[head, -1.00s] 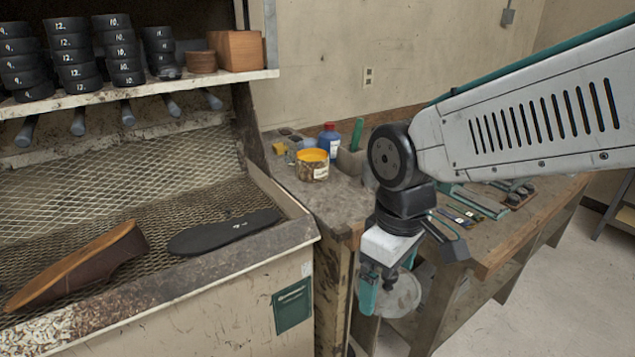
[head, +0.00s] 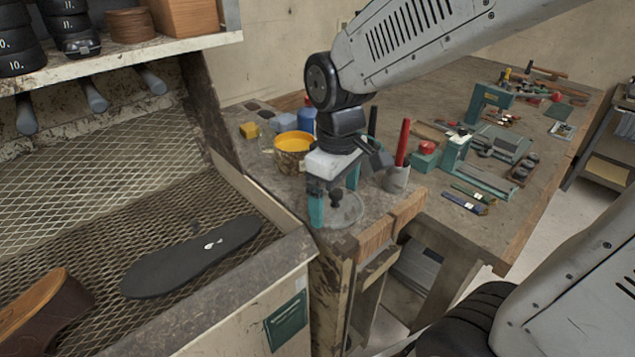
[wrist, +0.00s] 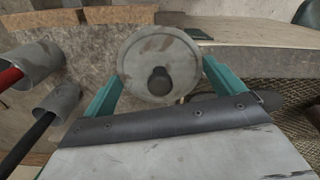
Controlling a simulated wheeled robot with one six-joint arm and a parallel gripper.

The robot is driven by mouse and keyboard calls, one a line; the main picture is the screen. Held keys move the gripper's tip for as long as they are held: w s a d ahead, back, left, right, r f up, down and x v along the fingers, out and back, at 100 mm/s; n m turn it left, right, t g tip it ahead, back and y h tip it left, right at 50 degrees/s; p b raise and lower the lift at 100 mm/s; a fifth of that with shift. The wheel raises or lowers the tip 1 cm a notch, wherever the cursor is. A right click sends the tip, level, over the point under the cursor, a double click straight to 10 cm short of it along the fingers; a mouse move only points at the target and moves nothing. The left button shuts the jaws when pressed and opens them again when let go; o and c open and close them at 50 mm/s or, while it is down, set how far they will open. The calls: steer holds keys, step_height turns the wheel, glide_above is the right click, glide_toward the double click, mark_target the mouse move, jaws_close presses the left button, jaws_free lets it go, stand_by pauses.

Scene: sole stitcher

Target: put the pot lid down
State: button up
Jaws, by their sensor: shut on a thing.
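The pot lid (head: 345,214) is a round, pale, stained disc with a dark knob. It is at my gripper (head: 334,200), low over the near left corner of the workbench. In the wrist view the lid (wrist: 160,50) lies between the teal fingers of my gripper (wrist: 160,88), its knob facing the camera. The gripper is shut on the lid; the exact contact is hard to see. I cannot tell whether the lid touches the bench top. A pot (head: 291,160) with a yellow-orange top stands just behind and left of my gripper.
The workbench (head: 400,208) has a holder (head: 396,178) with a red-handled tool right of my gripper. A blue bottle (head: 307,117) and a yellow block (head: 249,130) stand behind. Several tools lie farther right. A mesh tray (head: 160,215) with a black sole (head: 190,258) is at left.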

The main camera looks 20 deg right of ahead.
steer(key=w, duration=0.6)
steer(key=w+d+f, duration=0.1)
steer(key=w, duration=0.2)
steer(key=shift+f, duration=1.7)
steer(key=shift+f, duration=0.15)
steer(key=o, duration=0.6)
step_height(320, 180, up, 12)
steer(key=s+d+m, duration=0.1)
steer(key=s+m, duration=0.1)
steer(key=s, duration=0.5)
steer(key=s+d+m, duration=0.1)
steer(key=s+m, duration=0.1)
steer(key=s, duration=0.5)
steer(key=s+d+m+t, duration=0.1)
steer(key=s+m, duration=0.1)
steer(key=s, duration=0.6)
steer(key=shift+d+f, duration=0.1)
steer(key=shift+f, duration=0.05)
